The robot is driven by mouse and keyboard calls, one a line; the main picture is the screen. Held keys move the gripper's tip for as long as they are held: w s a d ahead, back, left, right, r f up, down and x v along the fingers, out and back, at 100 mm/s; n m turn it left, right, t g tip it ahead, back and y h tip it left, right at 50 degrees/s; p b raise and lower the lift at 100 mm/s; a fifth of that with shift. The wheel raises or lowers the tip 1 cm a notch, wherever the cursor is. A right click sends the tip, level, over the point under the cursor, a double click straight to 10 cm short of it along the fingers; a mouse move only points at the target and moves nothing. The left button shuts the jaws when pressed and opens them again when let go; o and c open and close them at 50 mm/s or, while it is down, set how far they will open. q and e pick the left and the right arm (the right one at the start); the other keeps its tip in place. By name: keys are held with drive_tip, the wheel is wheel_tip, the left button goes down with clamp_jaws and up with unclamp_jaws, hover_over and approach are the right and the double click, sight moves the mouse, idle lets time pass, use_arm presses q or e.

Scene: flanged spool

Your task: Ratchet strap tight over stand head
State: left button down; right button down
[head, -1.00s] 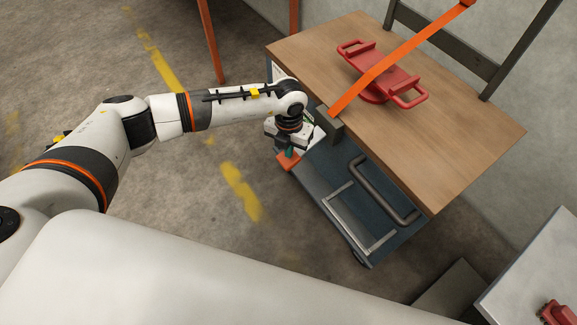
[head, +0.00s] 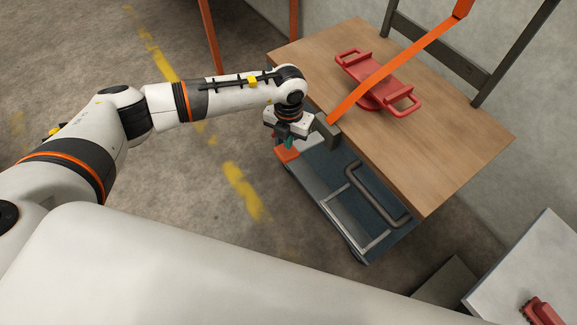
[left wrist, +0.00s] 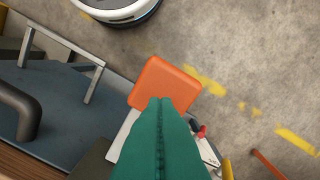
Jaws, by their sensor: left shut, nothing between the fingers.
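The red stand head (head: 379,82), with a handle loop at each end, lies on the wooden tabletop. An orange strap (head: 405,57) crosses over it, from the dark post at upper right down to a dark grey block (head: 326,131) at the table's near left edge; it looks straight. An orange square pad (head: 287,154) sticks out below that edge; it also shows in the left wrist view (left wrist: 163,83). My left gripper (head: 289,143) points down just above the pad, its green fingers (left wrist: 163,100) shut and empty. Whether they touch the pad, I cannot tell. My right gripper is out of view.
Below the tabletop is a blue-grey lower shelf (head: 320,178) with a dark bent handle (head: 379,192). A grey table (head: 528,258) with a red part (head: 543,312) stands at lower right. Open concrete floor (head: 190,235) lies to the left.

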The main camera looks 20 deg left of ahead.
use_arm(q)
drive_tip(key=shift+r, duration=0.1)
drive_tip(key=shift+r+p, duration=1.8)
drive_tip(key=shift+r, duration=0.7)
